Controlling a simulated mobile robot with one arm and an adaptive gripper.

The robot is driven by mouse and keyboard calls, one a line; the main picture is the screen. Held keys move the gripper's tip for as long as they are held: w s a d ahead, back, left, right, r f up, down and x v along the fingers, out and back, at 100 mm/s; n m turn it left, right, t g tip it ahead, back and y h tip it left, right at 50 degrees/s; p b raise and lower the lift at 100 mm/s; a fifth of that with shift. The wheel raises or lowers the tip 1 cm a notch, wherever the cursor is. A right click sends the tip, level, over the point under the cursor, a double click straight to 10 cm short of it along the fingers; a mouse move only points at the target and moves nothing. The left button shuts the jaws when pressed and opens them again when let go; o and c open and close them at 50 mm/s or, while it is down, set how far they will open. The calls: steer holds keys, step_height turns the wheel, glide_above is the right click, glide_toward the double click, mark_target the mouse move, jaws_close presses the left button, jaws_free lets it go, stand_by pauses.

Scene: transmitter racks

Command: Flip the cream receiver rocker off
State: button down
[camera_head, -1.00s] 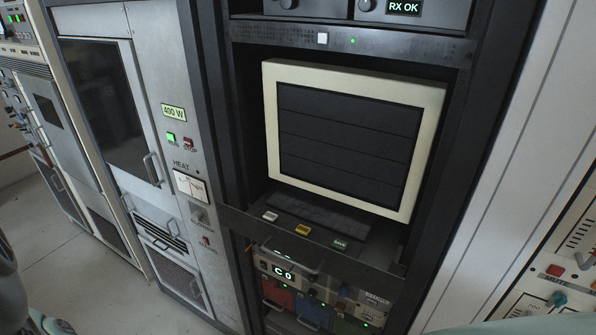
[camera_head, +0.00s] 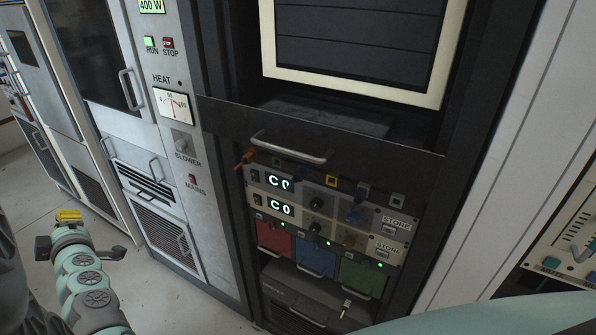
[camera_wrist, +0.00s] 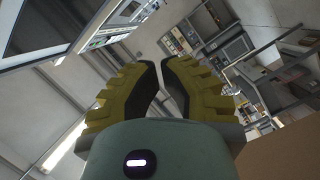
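The cream receiver (camera_head: 318,217) is the lower of two slim units with a C0 display in the middle rack, in the head view. A small dark rocker (camera_head: 257,200) sits at its left end, left of the display. The rocker's position is too small to read. My gripper (camera_head: 68,215) is at the lower left of the head view, well away from the rack. In the wrist view its two yellow fingers (camera_wrist: 160,64) have their tips close together, with nothing seen held. I cannot tell whether they touch. The receiver is not identifiable in the wrist view.
A drawer front with a metal handle (camera_head: 288,147) overhangs both. Red, blue and green modules (camera_head: 315,258) lie below. A grey transmitter cabinet (camera_head: 178,130) stands left. Open floor (camera_head: 28,190) lies at far left.

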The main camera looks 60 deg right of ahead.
mark_target(255, 193)
steer(key=s+d+f+m+g+h+b, duration=0.1)
steer(key=s+d+f+g+h+b, duration=0.15)
steer(key=d+f+h+b, duration=0.3)
steer(key=s+d+f+m+g+h+b, duration=0.1)
steer(key=d+f+m+g+h+b, duration=0.15)
steer(key=d+f+b, duration=0.4)
steer(key=s+d+f+m+g+h+b, duration=0.2)
steer(key=s+d+g+h+b, duration=0.2)
steer(key=s+d+g+b, duration=0.1)
steer(key=s+d+f+m+g+h+b, duration=0.2)
steer(key=s+d+m+g+h+b, duration=0.1)
steer(key=s+d+g+b, duration=0.2)
steer(key=s+d+b, duration=0.1)
steer(key=s+d, duration=0.1)
steer(key=d, duration=0.1)
steer(key=shift+d+h, duration=0.15)
steer(key=shift+h, duration=0.25)
steer(key=d, duration=0.4)
steer(key=d+r+b, duration=0.1)
steer(key=d, duration=0.7)
steer(key=shift+w+d+r+b, duration=0.1)
steer(key=shift+w+r+b, duration=0.2)
steer(key=shift+w, duration=0.1)
steer(key=shift+d+f, duration=0.1)
steer(key=shift+d, duration=0.25)
steer(key=shift+w+d, duration=0.1)
steer(key=shift+d, duration=0.4)
steer(key=shift+r, duration=0.2)
